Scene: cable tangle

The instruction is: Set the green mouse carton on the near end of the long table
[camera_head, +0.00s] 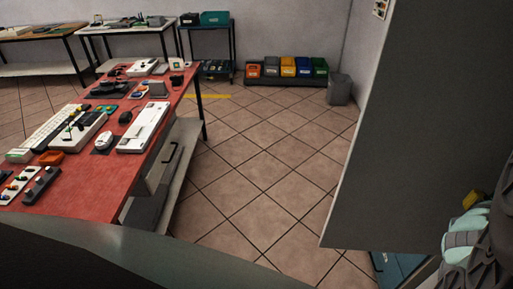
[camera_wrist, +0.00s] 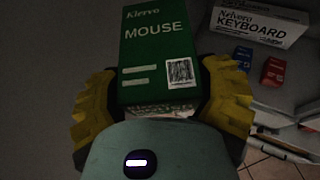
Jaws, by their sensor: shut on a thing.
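The green carton (camera_wrist: 158,50) marked "MOUSE" is between the yellow fingers of my gripper (camera_wrist: 160,98) in the wrist view. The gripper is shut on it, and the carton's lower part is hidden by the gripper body. In the head view one yellow fingertip (camera_head: 472,199) shows at the right edge, beside a grey panel; the carton is not visible there. A long red-topped table (camera_head: 97,182) stands at the left of the head view, well apart from my gripper.
Keyboards, mice (camera_head: 104,140) and small parts crowd the red table. A white keyboard box (camera_wrist: 258,24), a blue box (camera_wrist: 242,57) and a red box (camera_wrist: 273,72) lie near the carton. Coloured bins (camera_head: 288,67) line the back wall. The tiled floor (camera_head: 255,165) is clear. A grey panel (camera_head: 425,130) blocks the right.

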